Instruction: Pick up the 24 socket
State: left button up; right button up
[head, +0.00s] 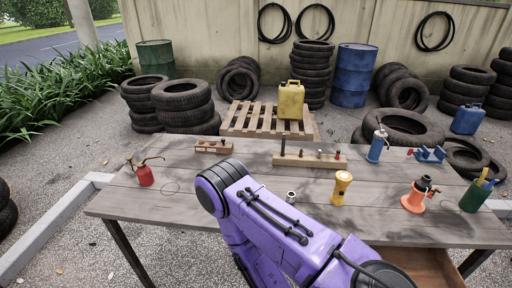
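A small silver socket-like piece (291,196) stands alone on the wooden table (130,200), just right of my purple arm. A wooden rail (295,160) at the table's back carries a tall post at its left end and several small pieces, one of them red-topped. A smaller wooden block (213,147) with small pieces lies to its left. No size marking is readable, so I cannot tell which piece is the 24 socket. My purple arm reaches over the table's front from the lower right. Neither gripper shows.
A red oil can (145,176) stands left. A yellow lamp-like object (341,187), blue pump can (377,145), blue tool (427,155), orange jack (416,197) and green cup (475,196) stand right. The table's front left is clear. Tyres and a pallet (240,119) stand behind.

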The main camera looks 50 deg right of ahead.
aim_at(290, 198)
jog(key=i, duration=0.9)
jog(key=z, duration=2.75)
